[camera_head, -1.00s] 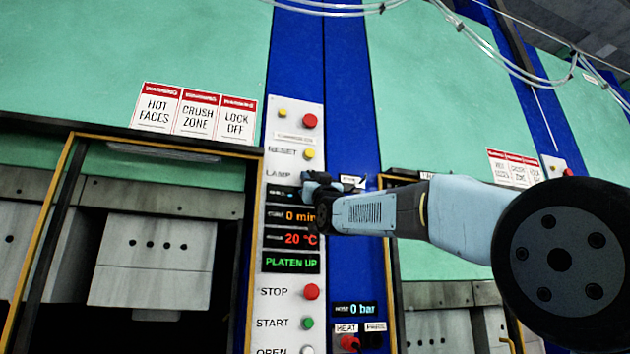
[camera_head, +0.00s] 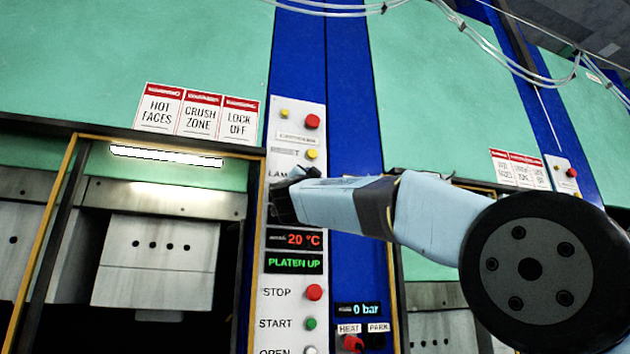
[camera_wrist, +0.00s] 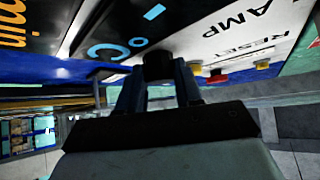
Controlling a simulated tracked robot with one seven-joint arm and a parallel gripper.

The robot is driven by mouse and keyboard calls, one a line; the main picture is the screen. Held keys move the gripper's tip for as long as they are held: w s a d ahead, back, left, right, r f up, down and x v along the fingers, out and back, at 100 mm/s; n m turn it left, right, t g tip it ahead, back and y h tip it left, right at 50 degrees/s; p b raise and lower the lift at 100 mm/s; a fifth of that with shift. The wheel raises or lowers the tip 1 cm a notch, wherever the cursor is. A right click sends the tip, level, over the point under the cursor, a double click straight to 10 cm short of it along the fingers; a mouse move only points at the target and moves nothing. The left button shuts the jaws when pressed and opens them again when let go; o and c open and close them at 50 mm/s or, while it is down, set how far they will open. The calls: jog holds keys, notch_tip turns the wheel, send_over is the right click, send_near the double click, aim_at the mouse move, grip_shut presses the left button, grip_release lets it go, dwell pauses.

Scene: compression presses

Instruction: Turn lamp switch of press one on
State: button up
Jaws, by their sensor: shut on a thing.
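The control panel of the left press (camera_head: 292,300) is a pale upright strip, and its LAMP label is partly covered by my arm. My gripper (camera_head: 282,204) is at the panel just below that label. In the wrist view my gripper (camera_wrist: 158,92) has its two fingers closed around a black knob (camera_wrist: 158,66), the lamp switch, beside the O and I marks and the lettering "AMP". The switch is hidden in the head view. The strip lamp (camera_head: 165,156) inside the left press glows white.
A red stop button (camera_head: 314,292) and a green start button (camera_head: 311,324) sit lower on the panel. A heat knob (camera_head: 353,343) is at lower right.

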jog(key=shift+r+m+g+h, duration=0.1)
jog(key=shift+m+g+h, duration=0.7)
jog(key=shift+m, duration=0.7)
jog(key=shift+m+h, duration=0.3)
jog(key=o, duration=0.9)
jog(key=shift+d, duration=0.15)
jog(key=shift+c, duration=0.2)
jog(key=shift+o, duration=0.9)
jog(key=shift+s, duration=0.1)
